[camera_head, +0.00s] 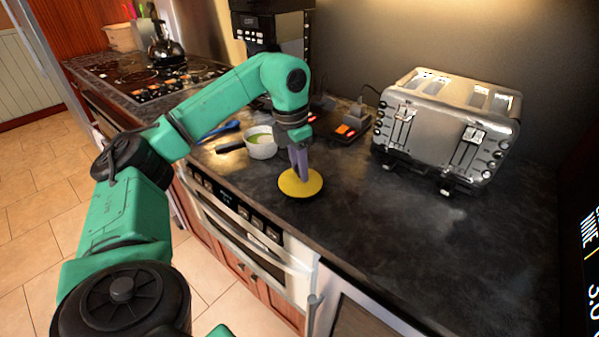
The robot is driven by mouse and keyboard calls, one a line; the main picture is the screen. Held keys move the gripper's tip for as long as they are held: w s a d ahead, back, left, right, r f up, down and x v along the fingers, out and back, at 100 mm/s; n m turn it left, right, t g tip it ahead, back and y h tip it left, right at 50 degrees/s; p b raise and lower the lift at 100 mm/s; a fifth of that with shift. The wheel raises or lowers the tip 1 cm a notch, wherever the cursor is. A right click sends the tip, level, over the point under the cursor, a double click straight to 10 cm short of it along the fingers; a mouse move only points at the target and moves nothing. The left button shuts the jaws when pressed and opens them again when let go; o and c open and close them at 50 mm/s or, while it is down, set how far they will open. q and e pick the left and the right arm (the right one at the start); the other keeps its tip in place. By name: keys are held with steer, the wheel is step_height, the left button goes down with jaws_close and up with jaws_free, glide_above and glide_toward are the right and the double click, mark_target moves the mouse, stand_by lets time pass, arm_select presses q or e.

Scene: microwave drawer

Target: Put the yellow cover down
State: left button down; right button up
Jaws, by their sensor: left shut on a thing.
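The yellow cover (291,187) is a round flat disc over the dark countertop, near its front edge. My left gripper (301,176) points down with its purple fingers shut on the middle of the cover. A dark rim or shadow shows just under the cover's front edge, and I cannot tell whether the cover touches the counter. My right gripper is not in view.
A silver toaster (446,128) stands at the right. A dark device with red lights (345,131) sits behind. The countertop (400,230) is clear to the right and front right.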

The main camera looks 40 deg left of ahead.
arm_select(q)
steer(key=shift+f, duration=0.45)
steer(key=shift+w+d, duration=0.1)
steer(key=c, duration=0.6)
jaws_free()
steer(key=shift+f, duration=0.1)
